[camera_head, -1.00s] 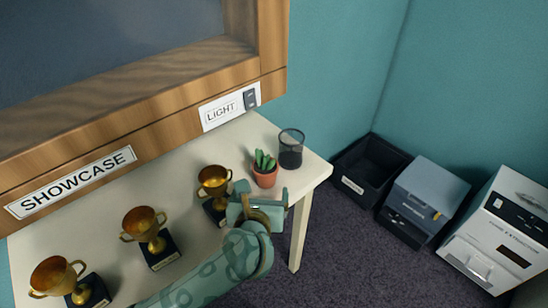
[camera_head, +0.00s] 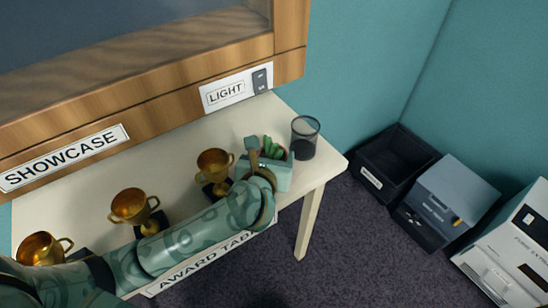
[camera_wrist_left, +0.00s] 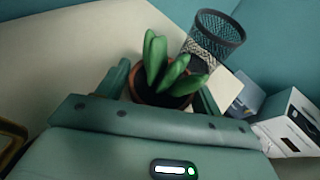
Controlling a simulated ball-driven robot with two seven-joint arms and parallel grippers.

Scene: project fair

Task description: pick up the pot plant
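The pot plant (camera_head: 273,146), a green succulent in a terracotta pot, stands on the white table near its right end. My left gripper (camera_head: 270,153) is at the plant, with one finger on each side of the pot. In the left wrist view, the succulent (camera_wrist_left: 162,66) rises between the two fingers, and the pot's lower part is hidden behind the gripper body. The fingers are apart and look close to the pot's sides; I cannot tell whether they touch it. My right gripper is not in view.
A black mesh pen cup (camera_head: 304,138) stands close to the right of the plant. A gold trophy (camera_head: 213,166) stands close on the left, with others further left. The showcase (camera_head: 150,100) rises behind the table. Bins and boxes (camera_head: 447,197) sit on the floor at right.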

